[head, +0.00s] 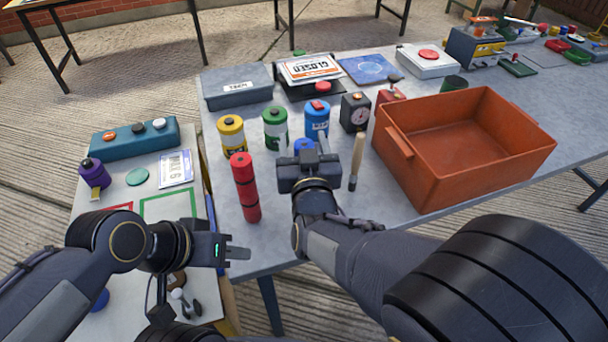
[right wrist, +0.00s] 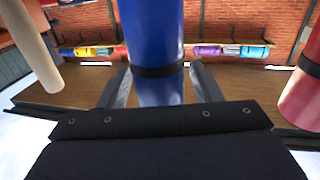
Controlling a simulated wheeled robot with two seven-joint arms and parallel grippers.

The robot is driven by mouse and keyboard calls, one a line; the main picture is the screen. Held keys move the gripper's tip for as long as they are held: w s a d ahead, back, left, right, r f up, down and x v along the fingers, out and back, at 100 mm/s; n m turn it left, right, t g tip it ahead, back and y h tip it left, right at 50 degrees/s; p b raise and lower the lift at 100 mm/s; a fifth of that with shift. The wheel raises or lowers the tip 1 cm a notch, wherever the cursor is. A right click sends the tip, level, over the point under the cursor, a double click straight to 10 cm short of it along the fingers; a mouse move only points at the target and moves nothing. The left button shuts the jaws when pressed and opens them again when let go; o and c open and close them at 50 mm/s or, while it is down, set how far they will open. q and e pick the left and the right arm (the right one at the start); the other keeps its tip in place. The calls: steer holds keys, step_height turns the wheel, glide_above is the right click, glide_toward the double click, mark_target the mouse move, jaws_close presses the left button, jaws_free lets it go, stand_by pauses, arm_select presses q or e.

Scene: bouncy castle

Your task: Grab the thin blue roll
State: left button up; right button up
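The thin blue roll (head: 304,145) stands upright on the grey table, mostly hidden behind my right gripper in the head view. In the right wrist view the blue roll (right wrist: 160,85), with a black band, rises between the two fingers. My right gripper (head: 313,148) has a finger on either side of it. The fingers stand apart, with little or no gap to the roll; I see no clear grip. My left gripper (head: 240,250) is empty in front of the table's left corner, its fingers apart.
A thin red roll (head: 245,188) stands left of my right gripper, and a wooden-handled tool (head: 357,160) right of it. Yellow (head: 232,135), green (head: 275,128) and blue (head: 317,120) cans stand behind. An orange crate (head: 402,165) fills the right.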

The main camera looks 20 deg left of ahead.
jaws_close()
